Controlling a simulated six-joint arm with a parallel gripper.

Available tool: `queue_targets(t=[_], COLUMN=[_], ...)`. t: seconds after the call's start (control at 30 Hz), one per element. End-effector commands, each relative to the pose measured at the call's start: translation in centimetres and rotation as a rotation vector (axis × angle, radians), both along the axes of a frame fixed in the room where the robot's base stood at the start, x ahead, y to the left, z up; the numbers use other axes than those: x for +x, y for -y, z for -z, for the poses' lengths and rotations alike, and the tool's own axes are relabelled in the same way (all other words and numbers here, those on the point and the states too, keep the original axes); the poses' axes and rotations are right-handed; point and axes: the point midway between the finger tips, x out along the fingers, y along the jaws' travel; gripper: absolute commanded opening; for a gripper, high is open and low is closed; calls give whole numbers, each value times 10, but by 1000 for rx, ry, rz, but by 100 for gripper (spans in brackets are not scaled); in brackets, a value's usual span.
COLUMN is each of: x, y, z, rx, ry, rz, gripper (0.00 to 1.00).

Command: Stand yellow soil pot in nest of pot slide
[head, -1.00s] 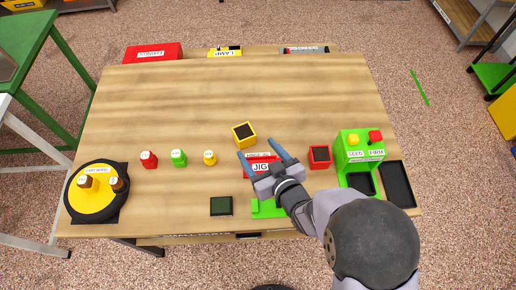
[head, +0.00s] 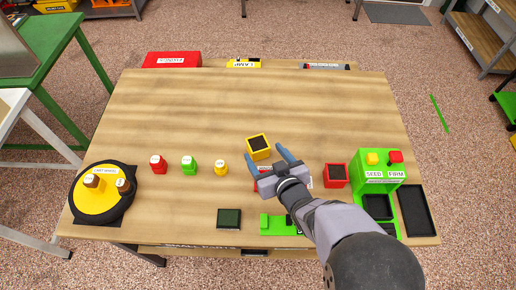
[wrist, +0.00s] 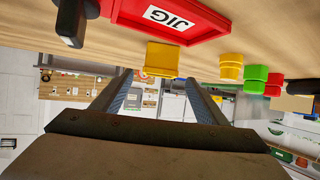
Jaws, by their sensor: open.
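The yellow soil pot (head: 258,145), a square pot with dark soil, stands upright on the table behind the red jig. In the wrist view the yellow pot (wrist: 162,58) shows between and beyond the fingers. My gripper (head: 264,157) is open and empty, its fingers pointing toward the pot from the front; contact with the pot does not show. A green fixture (head: 272,226) lies under my arm and is partly hidden; I cannot tell if it is the pot slide. A green SEED and FIRM station (head: 384,177) with a dark recess stands at the right.
The red jig (wrist: 190,30) lies under my gripper. A red soil pot (head: 335,177) stands right of it. Red, green and yellow (head: 221,168) small containers stand left.

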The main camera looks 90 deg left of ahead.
Motion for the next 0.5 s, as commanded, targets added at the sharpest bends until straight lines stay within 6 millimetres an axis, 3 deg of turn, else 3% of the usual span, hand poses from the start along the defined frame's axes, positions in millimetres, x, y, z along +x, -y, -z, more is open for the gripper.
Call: queue_targets(t=[0.5], x=[-8], y=[-18], z=[9], rx=[-1], ry=[0], rz=[-1], gripper=[67])
